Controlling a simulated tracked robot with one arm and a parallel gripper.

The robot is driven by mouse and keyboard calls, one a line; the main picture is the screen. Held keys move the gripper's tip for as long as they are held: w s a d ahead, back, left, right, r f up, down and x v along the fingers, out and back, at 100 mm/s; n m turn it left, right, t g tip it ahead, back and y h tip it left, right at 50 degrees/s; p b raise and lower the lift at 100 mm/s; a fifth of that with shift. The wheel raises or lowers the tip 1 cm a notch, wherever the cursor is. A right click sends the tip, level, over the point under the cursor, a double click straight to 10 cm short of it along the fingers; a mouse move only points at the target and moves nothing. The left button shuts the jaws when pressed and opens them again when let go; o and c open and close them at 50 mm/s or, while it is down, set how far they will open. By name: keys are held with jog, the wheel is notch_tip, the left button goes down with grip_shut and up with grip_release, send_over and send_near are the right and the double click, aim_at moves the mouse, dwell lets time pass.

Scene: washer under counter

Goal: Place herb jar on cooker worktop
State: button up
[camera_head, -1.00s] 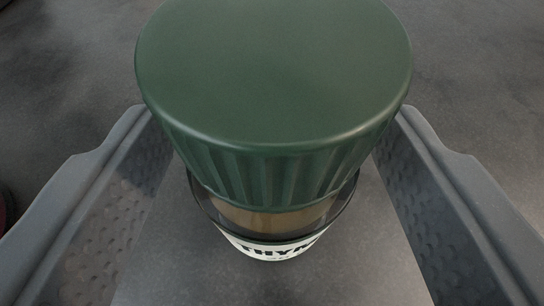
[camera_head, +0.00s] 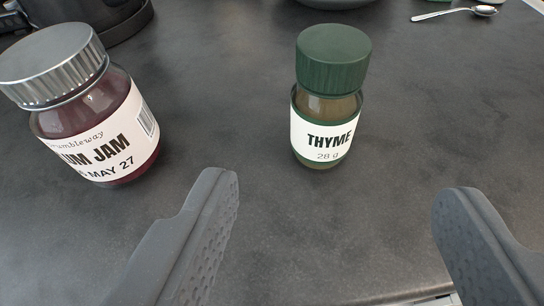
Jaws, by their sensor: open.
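The herb jar (camera_head: 325,136) is a small glass jar with a ribbed dark green lid and a white label reading THYME 28 g. It stands upright on the dark grey worktop (camera_head: 265,215), right of the middle in the head camera view. My gripper (camera_head: 335,195) is open and empty. Its two fingers show at the lower left and lower right, with the jar beyond them and between their lines, apart from both.
A plum jam jar (camera_head: 95,140) with a silver lid stands on the left, near the left finger. A dark pot-like vessel (camera_head: 105,20) is at the back left. A spoon (camera_head: 455,13) lies at the back right. The worktop's front edge (camera_head: 400,298) shows at the bottom.

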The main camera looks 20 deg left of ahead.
jog(key=shift+r, duration=0.1)
notch_tip(320, 180, up, 27)
jog(key=w+t+h, duration=0.1)
jog(key=t+h, duration=0.1)
jog(key=s+a+r, duration=0.1)
jog(key=s+r, duration=0.6)
jog(key=r, duration=0.4)
jog(key=s+r+m, duration=0.1)
jog(key=s+r, duration=0.7)
jog(key=r, duration=0.4)
jog(key=shift+a+y, duration=0.35)
jog(key=shift+y, duration=0.05)
jog(key=shift+w, duration=0.15)
